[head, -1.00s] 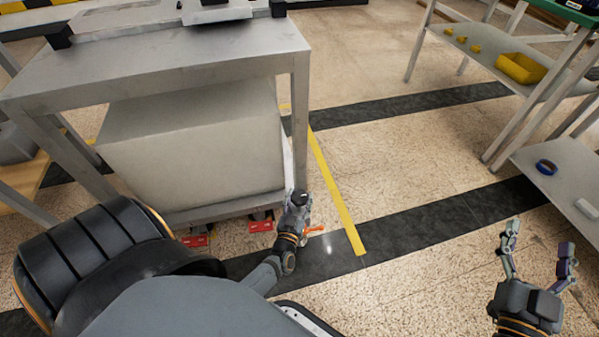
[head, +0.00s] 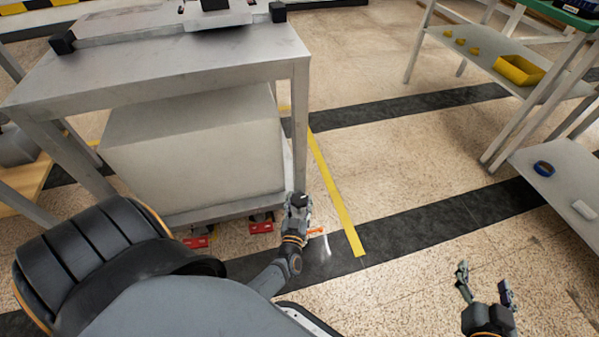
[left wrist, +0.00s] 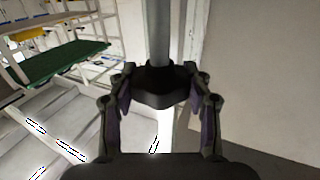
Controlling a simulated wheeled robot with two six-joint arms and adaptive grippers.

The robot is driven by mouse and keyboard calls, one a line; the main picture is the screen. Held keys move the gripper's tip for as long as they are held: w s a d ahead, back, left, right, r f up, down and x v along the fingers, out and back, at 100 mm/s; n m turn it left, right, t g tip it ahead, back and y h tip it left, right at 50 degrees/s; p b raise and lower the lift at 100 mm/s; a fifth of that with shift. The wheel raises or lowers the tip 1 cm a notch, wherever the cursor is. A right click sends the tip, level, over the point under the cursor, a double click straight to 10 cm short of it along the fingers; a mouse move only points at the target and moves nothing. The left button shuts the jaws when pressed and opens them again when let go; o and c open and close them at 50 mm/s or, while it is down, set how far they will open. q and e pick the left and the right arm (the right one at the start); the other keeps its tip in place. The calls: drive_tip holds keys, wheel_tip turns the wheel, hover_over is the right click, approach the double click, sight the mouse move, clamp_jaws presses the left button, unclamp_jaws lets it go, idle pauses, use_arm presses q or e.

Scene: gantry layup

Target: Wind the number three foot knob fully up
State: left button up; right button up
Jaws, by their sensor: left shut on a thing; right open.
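The foot knob (left wrist: 160,84) is a dark, lobed collar at the bottom of a grey table leg (left wrist: 158,30) in the left wrist view. My left gripper (left wrist: 160,108) has its two fingers on either side of the knob, shut on it. In the head view my left gripper (head: 298,203) is at the foot of the near right leg of the grey gantry table (head: 190,70), and it hides the knob there. No number is readable on the knob. My right gripper (head: 484,284) is open and empty above the floor at the lower right.
Red blocks (head: 262,223) sit on the floor under the table's lower edge. A small orange piece (head: 316,231) shows beside my left gripper. A grey shelf (head: 560,180) with a blue ring (head: 544,168) stands at the right. The floor between is clear.

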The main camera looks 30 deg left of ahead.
use_arm(q)
drive_tip(key=o, duration=1.2)
drive_tip(key=shift+c, duration=0.2)
drive_tip(key=shift+s, duration=0.1)
drive_tip(key=v, duration=1.1)
drive_tip(key=shift+s+d, duration=0.15)
drive_tip(key=shift+s, duration=0.2)
